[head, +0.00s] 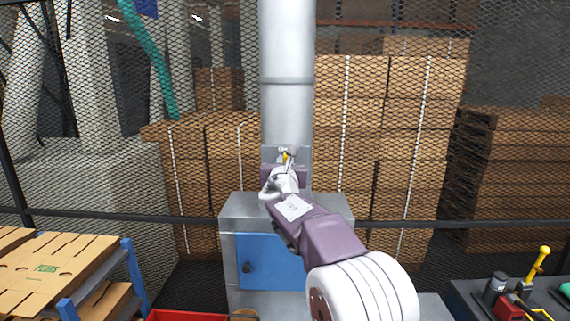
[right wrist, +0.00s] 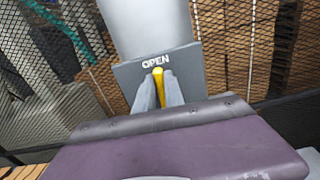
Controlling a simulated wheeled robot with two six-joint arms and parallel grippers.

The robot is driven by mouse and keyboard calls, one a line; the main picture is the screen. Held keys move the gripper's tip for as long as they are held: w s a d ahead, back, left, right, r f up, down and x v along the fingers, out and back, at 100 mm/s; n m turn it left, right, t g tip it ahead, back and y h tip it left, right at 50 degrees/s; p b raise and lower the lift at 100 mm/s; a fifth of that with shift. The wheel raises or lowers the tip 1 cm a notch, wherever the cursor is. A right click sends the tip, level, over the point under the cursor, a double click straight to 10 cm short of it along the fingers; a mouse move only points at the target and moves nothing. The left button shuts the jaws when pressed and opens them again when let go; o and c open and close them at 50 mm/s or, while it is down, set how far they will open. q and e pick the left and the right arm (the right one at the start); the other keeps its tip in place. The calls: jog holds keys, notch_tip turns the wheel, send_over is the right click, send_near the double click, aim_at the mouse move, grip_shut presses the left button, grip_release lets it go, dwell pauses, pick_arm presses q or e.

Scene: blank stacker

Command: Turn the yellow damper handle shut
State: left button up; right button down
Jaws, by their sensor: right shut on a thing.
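The yellow damper handle (right wrist: 158,83) shows in the right wrist view between the two grey fingers of my right gripper (right wrist: 159,92). The fingers are shut on it. The handle stands roughly upright below the word OPEN on a grey plate (right wrist: 184,62). In the head view a small piece of the yellow handle (head: 286,157) shows at the front of the metal duct (head: 287,100), just above my right gripper (head: 286,166). My arm and gripper hide the lower part of the handle and its pivot. My left gripper is in neither view.
Below the duct stands a grey cabinet (head: 238,208) with a blue door (head: 270,262). Wire mesh and stacked boxes (head: 375,150) are behind. A rack with flat cartons (head: 50,265) is at left, a red bin (head: 185,316) at bottom, and a dark bench with tools (head: 472,292) at right.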

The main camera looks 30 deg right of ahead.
jog(key=shift+s+d+f+m+b, duration=0.15)
jog(key=shift+d+f+m+b, duration=0.2)
jog(key=shift+m+b, duration=2.05)
jog(key=shift+s+d+f+m+b, duration=0.3)
jog(key=shift+m+b, duration=1.05)
jog(key=shift+m, duration=2.05)
jog(key=shift+s+d+f+m+b, duration=0.15)
jog(key=shift+f+m+b, duration=0.35)
jog(key=shift+m+b, duration=1.9)
jog(key=shift+w+m+p, duration=0.1)
jog(key=shift+m+p, duration=0.35)
jog(key=shift+m, duration=0.25)
jog(key=c, duration=1.4)
grip_release()
jog(key=shift+r, duration=0.1)
jog(key=shift+c, duration=0.2)
